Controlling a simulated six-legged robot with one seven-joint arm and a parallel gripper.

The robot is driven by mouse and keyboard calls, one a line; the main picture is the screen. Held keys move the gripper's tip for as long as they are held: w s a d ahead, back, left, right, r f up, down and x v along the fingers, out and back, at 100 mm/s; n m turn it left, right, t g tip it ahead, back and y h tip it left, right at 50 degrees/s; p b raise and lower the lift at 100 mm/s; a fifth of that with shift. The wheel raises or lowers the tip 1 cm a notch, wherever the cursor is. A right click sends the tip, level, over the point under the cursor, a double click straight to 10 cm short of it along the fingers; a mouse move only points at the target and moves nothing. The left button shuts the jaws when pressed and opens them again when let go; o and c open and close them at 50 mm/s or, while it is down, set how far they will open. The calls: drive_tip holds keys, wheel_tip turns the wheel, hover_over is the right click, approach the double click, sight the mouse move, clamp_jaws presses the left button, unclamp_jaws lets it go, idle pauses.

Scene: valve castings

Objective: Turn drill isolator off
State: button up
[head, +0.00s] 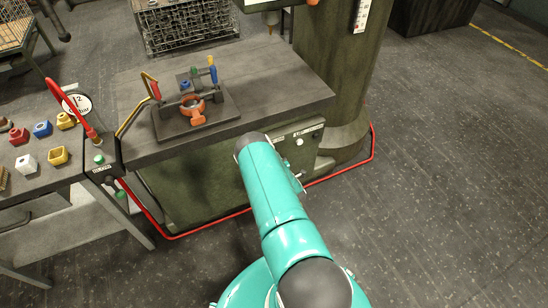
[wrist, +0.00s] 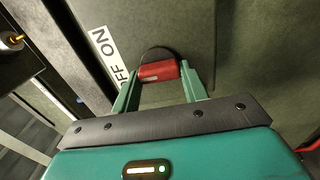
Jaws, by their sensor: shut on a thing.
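The drill isolator's red handle (wrist: 158,71) shows in the wrist view, on a dark round base against a green-grey panel. A white label (wrist: 112,52) reading OFF and ON is beside it on the left. My gripper (wrist: 159,76) is shut on the red handle, one green finger on each side. In the head view my teal arm reaches down to the front of the green bench cabinet (head: 180,195). It hides the handle and most of my gripper there.
A thick column (head: 335,70) stands behind the bench. Floor at right is clear.

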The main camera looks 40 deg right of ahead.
drive_tip(key=shift+d, duration=0.1)
idle(0.4)
drive_tip(key=o, duration=1)
drive_tip(key=shift+s, duration=0.1)
drive_tip(key=v, duration=1.3)
drive_tip(key=shift+s+a, duration=0.2)
drive_tip(key=shift+s, duration=0.1)
